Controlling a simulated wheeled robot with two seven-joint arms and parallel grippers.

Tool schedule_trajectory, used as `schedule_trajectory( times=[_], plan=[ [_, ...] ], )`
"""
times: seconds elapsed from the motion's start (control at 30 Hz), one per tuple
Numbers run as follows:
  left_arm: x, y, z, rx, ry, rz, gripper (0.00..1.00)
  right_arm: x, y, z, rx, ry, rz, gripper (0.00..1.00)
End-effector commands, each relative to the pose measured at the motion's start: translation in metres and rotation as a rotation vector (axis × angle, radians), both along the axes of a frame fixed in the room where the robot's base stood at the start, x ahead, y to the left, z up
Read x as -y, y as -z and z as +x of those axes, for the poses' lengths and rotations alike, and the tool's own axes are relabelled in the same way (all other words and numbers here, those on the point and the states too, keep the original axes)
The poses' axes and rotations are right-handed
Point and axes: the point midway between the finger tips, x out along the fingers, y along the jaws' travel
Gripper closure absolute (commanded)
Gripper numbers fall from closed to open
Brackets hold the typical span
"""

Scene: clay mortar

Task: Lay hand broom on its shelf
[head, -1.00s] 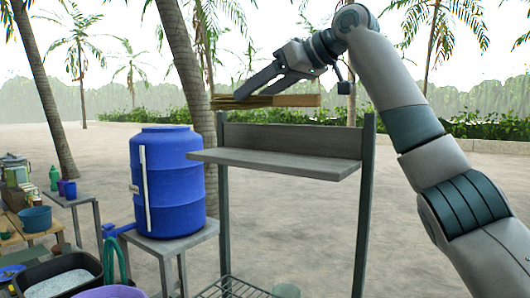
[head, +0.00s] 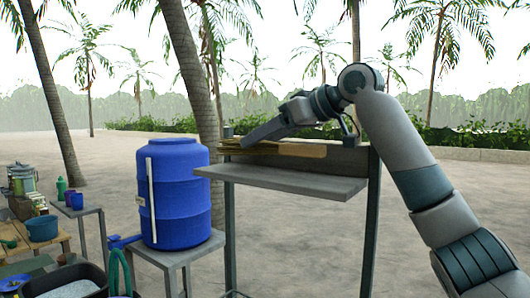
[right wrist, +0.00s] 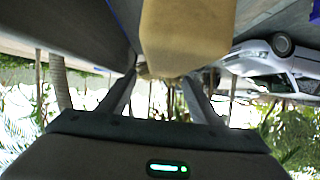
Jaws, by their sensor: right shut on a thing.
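The hand broom (head: 300,149) is a long tan-brown piece lying roughly level in the head view, over the back part of the grey shelf (head: 290,183). My right gripper (head: 254,137) is shut on it, coming in from the right and above. In the right wrist view the broom (right wrist: 186,38) is a blurred tan block just beyond the fingers (right wrist: 160,97). In the head view the broom overlaps the shelf's back board (head: 352,160); I cannot tell whether it touches the board or the shelf. My left gripper is not in view.
A blue barrel (head: 182,200) on a small stand (head: 205,247) is close to the shelf's left side. The shelf frame's right post (head: 373,225) stands below my right arm. Benches with tubs and cups are at the far left. Open sand lies behind.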

Motion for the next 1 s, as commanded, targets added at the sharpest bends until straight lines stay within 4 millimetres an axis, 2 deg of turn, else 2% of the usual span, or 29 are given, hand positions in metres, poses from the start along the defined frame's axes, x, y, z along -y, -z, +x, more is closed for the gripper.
schedule_trajectory(
  times=[0.3,0.77,0.8,0.83,1.0],
  plan=[
    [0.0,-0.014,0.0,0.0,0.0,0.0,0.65,0.0,0.031,0.0,0.0,-0.001,0.001,0.71],
    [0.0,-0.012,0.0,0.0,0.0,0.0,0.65,0.0,0.038,0.0,0.001,0.0,0.001,0.71],
    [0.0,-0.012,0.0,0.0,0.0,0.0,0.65,0.0,0.037,0.0,0.0,0.0,0.0,0.32],
    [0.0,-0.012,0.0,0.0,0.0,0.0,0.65,0.0,0.037,0.0,0.0,0.0,0.0,0.25],
    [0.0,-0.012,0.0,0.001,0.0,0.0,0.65,0.0,0.037,0.0,0.0,0.0,0.0,0.22]
  ],
)
